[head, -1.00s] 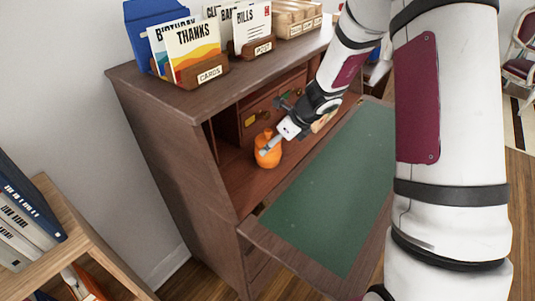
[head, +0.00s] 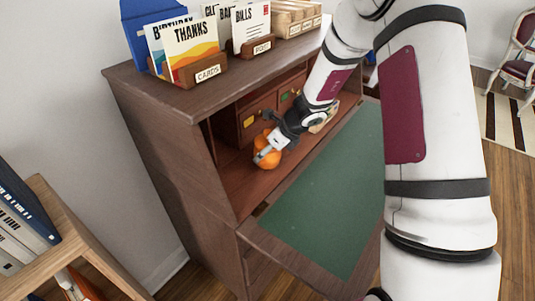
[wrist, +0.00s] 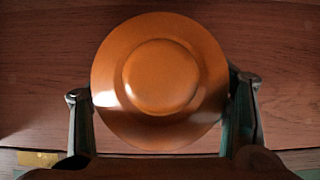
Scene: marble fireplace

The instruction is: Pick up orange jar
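The orange jar (head: 268,158) stands on the wooden floor of the open desk compartment, near its left side. In the wrist view the jar (wrist: 160,75) is seen from above, with its round lid and knob filling the middle. My gripper (head: 264,150) is at the jar in the head view and partly covers it. In the wrist view its two fingers (wrist: 160,110) stand apart, one on each side of the jar. The right finger is very close to the jar's edge. I cannot tell whether either finger touches it.
The desk (head: 165,140) has small drawers (head: 258,115) behind the jar and a fold-down green writing surface (head: 325,195) in front. Card holders (head: 205,73) stand on its top, above my arm's reach-in. A bookshelf (head: 75,235) is at lower left.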

